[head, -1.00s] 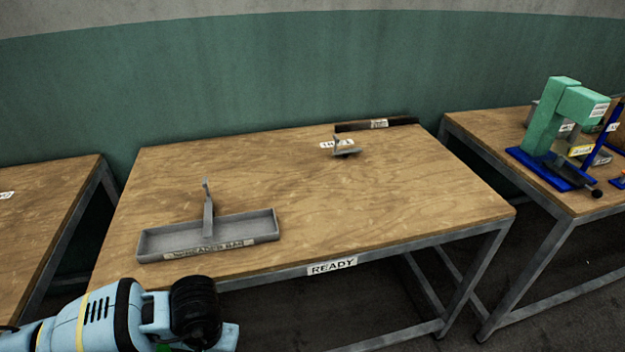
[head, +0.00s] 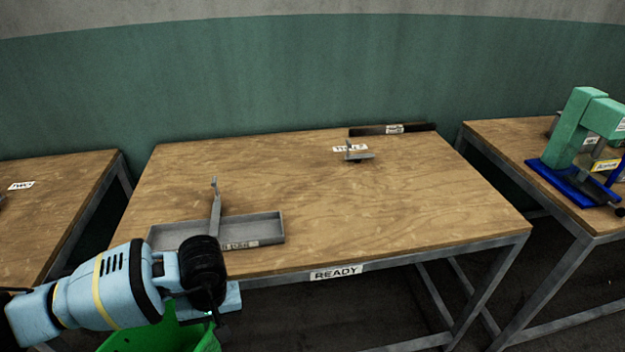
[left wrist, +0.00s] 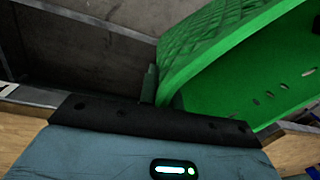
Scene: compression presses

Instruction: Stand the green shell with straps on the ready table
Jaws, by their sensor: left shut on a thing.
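The green shell (head: 168,334) hangs under my left gripper (head: 222,318) at the bottom left of the head view, in front of the ready table (head: 400,210). In the left wrist view the shell (left wrist: 215,60) shows a quilted outer face and a smooth side with slots. My left gripper (left wrist: 158,88) is shut on the edge of the shell. No straps can be made out. The shell's lower part is cut off by the head view's edge. My right gripper is not in view.
A grey tray (head: 265,228) with an upright post stands at the table's front left. A small grey stand (head: 358,156) and a dark bar (head: 420,128) are at the back. The table's middle and right are clear. A green press (head: 572,130) stands on the right table.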

